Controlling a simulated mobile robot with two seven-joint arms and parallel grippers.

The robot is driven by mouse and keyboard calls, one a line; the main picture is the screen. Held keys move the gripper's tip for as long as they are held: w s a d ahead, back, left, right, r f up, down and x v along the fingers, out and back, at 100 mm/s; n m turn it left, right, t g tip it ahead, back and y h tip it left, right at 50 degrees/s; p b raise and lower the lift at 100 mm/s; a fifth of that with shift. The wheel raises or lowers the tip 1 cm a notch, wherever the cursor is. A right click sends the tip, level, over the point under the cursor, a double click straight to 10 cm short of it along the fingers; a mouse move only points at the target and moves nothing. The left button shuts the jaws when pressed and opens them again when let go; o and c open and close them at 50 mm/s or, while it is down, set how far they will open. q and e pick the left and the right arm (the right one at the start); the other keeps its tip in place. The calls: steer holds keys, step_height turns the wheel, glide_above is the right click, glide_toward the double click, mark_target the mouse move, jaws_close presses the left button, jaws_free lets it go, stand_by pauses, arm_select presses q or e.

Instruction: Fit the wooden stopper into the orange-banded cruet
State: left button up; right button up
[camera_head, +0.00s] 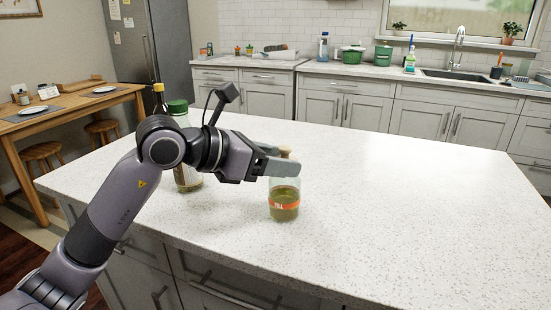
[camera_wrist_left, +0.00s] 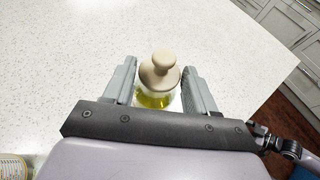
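The cruet (camera_head: 284,200) is clear glass with an orange band and greenish-yellow liquid, upright near the front edge of the island in the head view. The pale wooden stopper (camera_wrist_left: 161,68) has a round knob and a wider disc. It sits upright at the cruet's mouth; how deep it sits is hidden. It also shows at the cruet's top in the head view (camera_head: 285,151). My left gripper (camera_wrist_left: 158,60) is open, its grey fingers on either side of the stopper with gaps visible in the wrist view. My right gripper is out of view.
The white speckled island (camera_head: 400,220) is clear to the right of the cruet. Its front edge runs close by the cruet.

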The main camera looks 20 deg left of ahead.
arm_select(q)
steer(key=shift+o, duration=1.2)
steer(key=v, duration=0.7)
steer(key=shift+b, duration=0.4)
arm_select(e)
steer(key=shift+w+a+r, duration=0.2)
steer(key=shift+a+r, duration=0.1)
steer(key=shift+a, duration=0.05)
arm_select(q)
steer(key=shift+s+a, duration=0.1)
steer(key=shift+a, duration=0.05)
